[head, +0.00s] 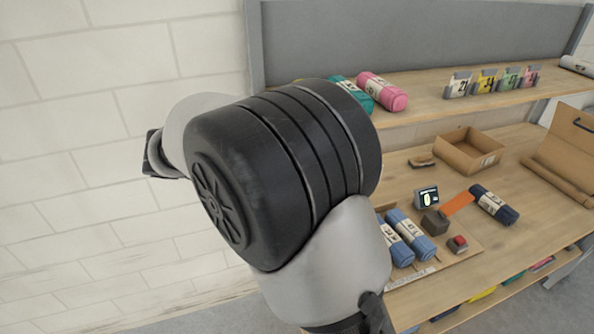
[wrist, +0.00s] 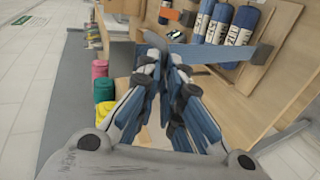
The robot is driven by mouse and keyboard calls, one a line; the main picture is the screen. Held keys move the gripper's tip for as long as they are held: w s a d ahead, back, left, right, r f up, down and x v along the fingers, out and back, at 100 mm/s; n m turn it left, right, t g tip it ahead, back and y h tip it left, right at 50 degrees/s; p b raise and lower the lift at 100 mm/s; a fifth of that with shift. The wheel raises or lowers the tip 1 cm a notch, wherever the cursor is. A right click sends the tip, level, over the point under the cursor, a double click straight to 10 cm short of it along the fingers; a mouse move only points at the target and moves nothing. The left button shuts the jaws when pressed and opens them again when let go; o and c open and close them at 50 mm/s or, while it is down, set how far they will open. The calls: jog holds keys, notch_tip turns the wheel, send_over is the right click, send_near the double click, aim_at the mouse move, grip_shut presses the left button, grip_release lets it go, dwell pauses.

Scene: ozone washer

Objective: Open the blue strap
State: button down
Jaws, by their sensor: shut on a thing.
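The blue strap (wrist: 225,54) shows in the wrist view as a flat blue-grey band running right from my fingertips, across the front of the rolls. My gripper (wrist: 168,52) is shut on its left part, with the fingers meeting in a point. The fingers hide the gripped part. In the head view, blue rolls (head: 411,234) lie on a board on the table. My arm covers the gripper and the strap there.
The wooden table (head: 545,231) holds a cardboard box (head: 470,153), a dark navy roll (head: 493,205), a small display (head: 427,198) and a red button (head: 458,243). A shelf above holds a pink roll (head: 382,92). Pink, green and yellow rolls (wrist: 104,112) are left of my gripper, lower down.

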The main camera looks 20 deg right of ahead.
jog(key=f, duration=0.2)
jog(key=shift+s+f+g, duration=0.3)
jog(key=shift+f, duration=0.05)
jog(key=c, duration=1.6)
grip_release()
jog(key=shift+w+d+y, duration=0.25)
jog(key=shift+d+y, duration=0.05)
jog(key=shift+d, duration=0.1)
jog(key=shift+a, duration=0.2)
jog(key=shift+c, duration=0.3)
jog(key=v, duration=1.2)
jog(key=shift+r, duration=0.3)
